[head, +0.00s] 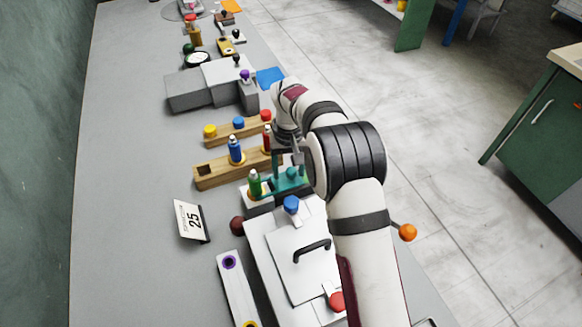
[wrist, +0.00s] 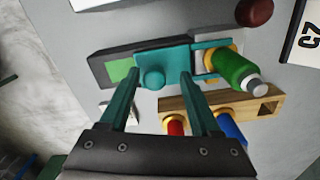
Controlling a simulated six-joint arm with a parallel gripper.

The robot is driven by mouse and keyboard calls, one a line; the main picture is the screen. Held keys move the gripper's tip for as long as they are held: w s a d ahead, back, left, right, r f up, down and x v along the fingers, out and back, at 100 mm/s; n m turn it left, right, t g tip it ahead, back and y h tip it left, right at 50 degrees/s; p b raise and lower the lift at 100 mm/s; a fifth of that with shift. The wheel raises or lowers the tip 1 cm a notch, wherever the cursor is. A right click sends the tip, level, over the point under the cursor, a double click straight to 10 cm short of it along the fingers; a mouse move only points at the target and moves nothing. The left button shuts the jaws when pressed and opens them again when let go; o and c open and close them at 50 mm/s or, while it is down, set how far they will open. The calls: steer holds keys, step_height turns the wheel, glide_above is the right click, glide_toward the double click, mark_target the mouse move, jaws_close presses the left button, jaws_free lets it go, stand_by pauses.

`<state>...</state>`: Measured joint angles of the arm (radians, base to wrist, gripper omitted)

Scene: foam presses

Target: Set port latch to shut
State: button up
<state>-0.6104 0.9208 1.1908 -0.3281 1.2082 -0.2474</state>
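The port latch is a teal sliding plate (wrist: 180,57) with a round teal knob (wrist: 152,78), on a grey block (wrist: 97,66). A green patch (wrist: 119,69) shows at the plate's left in the wrist view. At the other end the plate reaches the yellow collar under a green bottle (wrist: 234,68); its exact fit there is partly hidden. The teal latch (head: 290,184) and green bottle (head: 254,184) also show in the head view. My gripper (wrist: 159,74) is open, one finger on each side of the knob; I cannot tell whether either touches.
A wooden rack (head: 212,176) with blue and red bottles stands just beyond the latch. A white press with a black handle (head: 312,250) and a blue knob (head: 291,204) is on the near side. The bench at left is clear.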

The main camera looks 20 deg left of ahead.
steer(key=shift+d, duration=0.1)
step_height(320, 180, up, 16)
stand_by(0.4)
steer(key=shift+f, duration=0.1)
steer(key=s+d+r+m+y, duration=0.1)
steer(key=s+d+r+m, duration=0.2)
steer(key=s+d, duration=0.5)
steer(key=s+d+r+m, duration=0.3)
steer(key=s+d, duration=0.1)
steer(key=d, duration=0.7)
steer(key=s+d+f+m, duration=0.2)
steer(key=s+d+f, duration=0.1)
steer(key=s, duration=0.5)
steer(key=s+d+f+m, duration=0.3)
steer(key=s+d+f, duration=0.1)
steer(key=s, duration=0.5)
steer(key=shift+f+m+y, duration=0.2)
steer(key=shift+m+y, duration=0.1)
steer(key=shift+y, duration=0.1)
